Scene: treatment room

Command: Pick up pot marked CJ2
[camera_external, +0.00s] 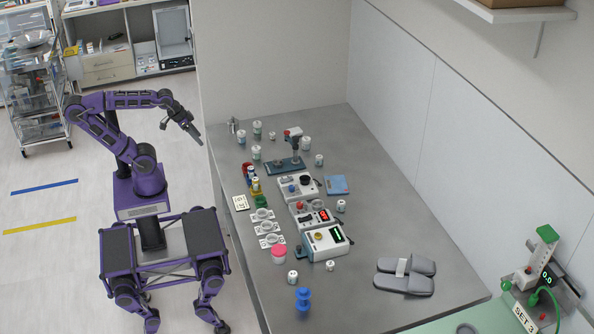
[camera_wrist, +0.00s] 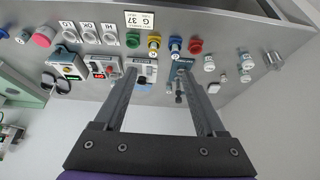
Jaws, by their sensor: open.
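Several small white pots with labels stand on the grey table; the labels are too small to read, so I cannot tell which pot is CJ2. In the external view some stand at the far end, such as a pot (camera_external: 257,128), another pot (camera_external: 256,152) and a third pot (camera_external: 306,143). Others stand by the devices and near the front, such as a small pot (camera_external: 292,277). In the wrist view a cluster shows at right, including a pot (camera_wrist: 247,60). My gripper (camera_external: 197,138) is open and empty, beside the table's left edge. Its fingers (camera_wrist: 156,73) show apart in the wrist view.
The table (camera_external: 365,165) holds several boxy devices, including one with a green display (camera_external: 325,241), round dishes on cards (camera_external: 268,227), a pink-lidded jar (camera_external: 279,255), a blue spool (camera_external: 303,300) and grey slippers (camera_external: 418,283). A wall runs along the table's right side.

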